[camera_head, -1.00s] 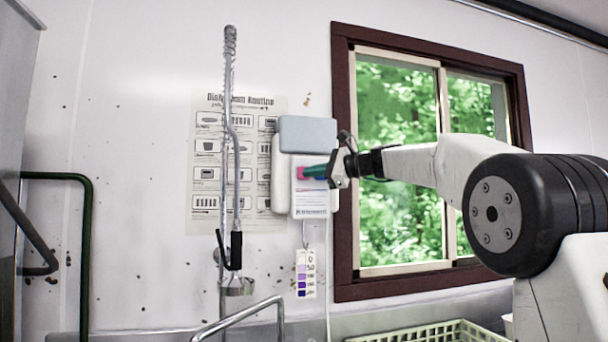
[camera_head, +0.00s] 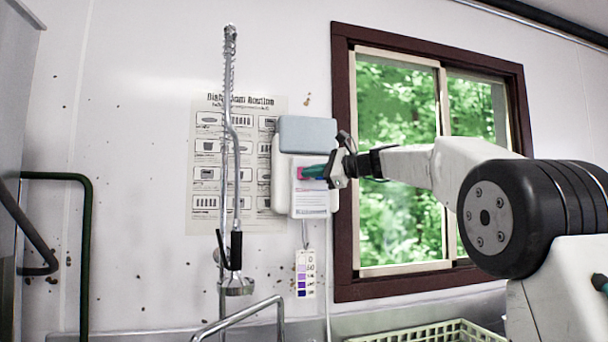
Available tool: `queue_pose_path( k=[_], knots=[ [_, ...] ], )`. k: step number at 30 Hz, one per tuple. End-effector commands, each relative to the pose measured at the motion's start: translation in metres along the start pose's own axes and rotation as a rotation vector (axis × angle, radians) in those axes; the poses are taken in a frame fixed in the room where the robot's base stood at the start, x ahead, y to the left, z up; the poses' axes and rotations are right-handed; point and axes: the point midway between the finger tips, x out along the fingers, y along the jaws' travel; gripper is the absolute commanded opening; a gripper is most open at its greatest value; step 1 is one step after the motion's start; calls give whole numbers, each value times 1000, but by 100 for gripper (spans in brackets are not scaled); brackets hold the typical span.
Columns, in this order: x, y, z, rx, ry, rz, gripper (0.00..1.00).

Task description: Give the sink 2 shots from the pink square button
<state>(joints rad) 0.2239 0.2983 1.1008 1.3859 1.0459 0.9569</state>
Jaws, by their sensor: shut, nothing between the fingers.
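A white dispenser (camera_head: 283,186) with a grey top cover hangs on the wall left of the window. The pink button (camera_head: 300,171) is on its front panel, mostly hidden behind my gripper's fingers. My gripper (camera_head: 304,172) is shut and empty, its teal fingertips pointing left at the button. I cannot tell whether the tips touch it. The sink basin itself is not visible; a curved metal rail (camera_head: 240,316) shows at the bottom.
A spray tap (camera_head: 236,180) with a hanging hose stands left of the dispenser, before a poster (camera_head: 205,220). A colour test card (camera_head: 305,274) hangs below it. A pale green rack (camera_head: 440,332) is at the lower right. The window (camera_head: 400,240) is behind my arm.

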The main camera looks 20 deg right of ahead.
Motion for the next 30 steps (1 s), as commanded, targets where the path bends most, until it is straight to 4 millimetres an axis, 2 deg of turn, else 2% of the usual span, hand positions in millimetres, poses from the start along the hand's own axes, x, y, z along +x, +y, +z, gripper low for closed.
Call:
queue_pose_path(
  k=[30],
  knots=[
    [6,-4,-4,1,0,0,0]
  ],
)
